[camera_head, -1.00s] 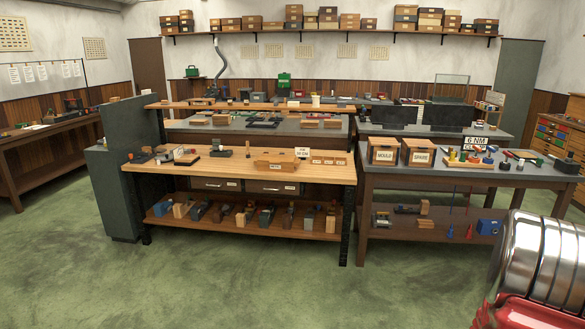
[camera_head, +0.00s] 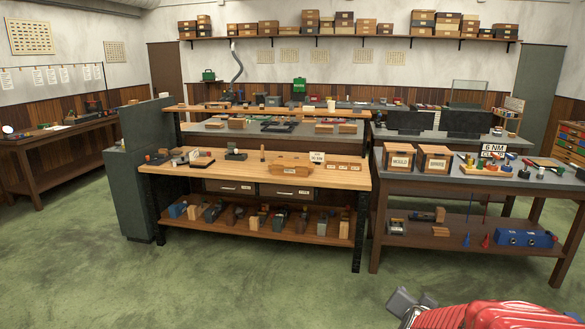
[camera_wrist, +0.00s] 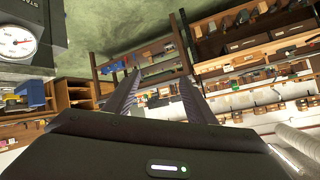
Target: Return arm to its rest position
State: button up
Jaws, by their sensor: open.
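My gripper (camera_wrist: 160,76) shows in the wrist view with its two dark fingers spread apart and nothing between them. It points toward the workbenches, which appear tilted in that view. In the head view, part of my red arm (camera_head: 470,316) shows at the bottom right, low over the green floor. A small grey part (camera_head: 408,300) sticks out at its left end. The rest of the arm is cut off by the frame edge.
A wooden-topped bench (camera_head: 330,178) with tools stands ahead, beside a grey-topped bench (camera_head: 500,180) at right. A grey cabinet (camera_head: 135,200) stands at the left end. The green floor (camera_head: 200,285) in front is clear. A dial gauge (camera_wrist: 15,40) shows in the wrist view.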

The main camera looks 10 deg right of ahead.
jog(key=s+a+r+n+y, duration=0.1)
jog(key=a+r+n+y, duration=0.15)
jog(key=a, duration=0.65)
jog(key=s+a+r+n+y, duration=0.2)
jog(key=a+n+y, duration=0.15)
jog(key=a, duration=0.55)
jog(key=s+a+r+n+g, duration=0.1)
jog(key=s+a+n+g, duration=0.1)
jog(key=s, duration=0.4)
jog(key=s+a+r+n+g+y, duration=0.1)
jog(key=s+a+n+g, duration=0.1)
jog(key=s+a, duration=0.3)
jog(key=shift+s+a+r+n, duration=0.2)
jog(key=shift+s+r+n, duration=0.1)
jog(key=shift+s+n, duration=0.6)
jog(key=shift+c, duration=0.3)
